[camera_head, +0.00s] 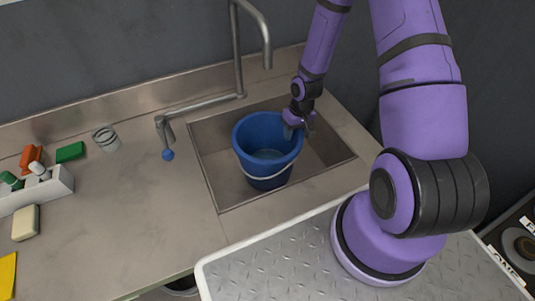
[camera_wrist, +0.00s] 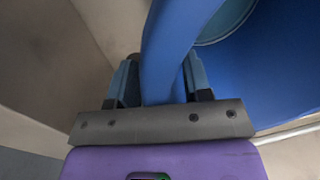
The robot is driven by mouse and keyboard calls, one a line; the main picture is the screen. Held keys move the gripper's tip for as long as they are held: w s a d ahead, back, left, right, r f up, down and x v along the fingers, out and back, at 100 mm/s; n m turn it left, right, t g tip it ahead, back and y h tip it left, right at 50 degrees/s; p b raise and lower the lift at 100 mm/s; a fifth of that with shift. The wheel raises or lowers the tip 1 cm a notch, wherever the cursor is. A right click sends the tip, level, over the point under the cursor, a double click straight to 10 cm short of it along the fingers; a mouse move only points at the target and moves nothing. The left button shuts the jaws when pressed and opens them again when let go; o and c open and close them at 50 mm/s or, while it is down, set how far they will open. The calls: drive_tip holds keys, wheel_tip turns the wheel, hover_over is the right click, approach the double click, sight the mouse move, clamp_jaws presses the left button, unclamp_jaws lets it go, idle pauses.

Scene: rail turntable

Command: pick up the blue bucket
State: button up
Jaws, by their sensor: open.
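The blue bucket (camera_head: 263,167) stands upright in the sink basin, with a pale handle hanging down against its front side. What looks like water or a lighter bottom shows inside it. My gripper (camera_head: 296,122) is at the bucket's right rim. In the wrist view my gripper (camera_wrist: 160,85) has its two fingers apart, one on each side of the blue bucket's rim wall (camera_wrist: 175,45). Whether the fingers touch the wall I cannot tell. The fingertips are partly hidden.
A jar (camera_head: 105,138), green sponge (camera_head: 70,152) and white caddy (camera_head: 40,191) stand on the left counter.

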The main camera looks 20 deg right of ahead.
clamp_jaws()
idle(1.4)
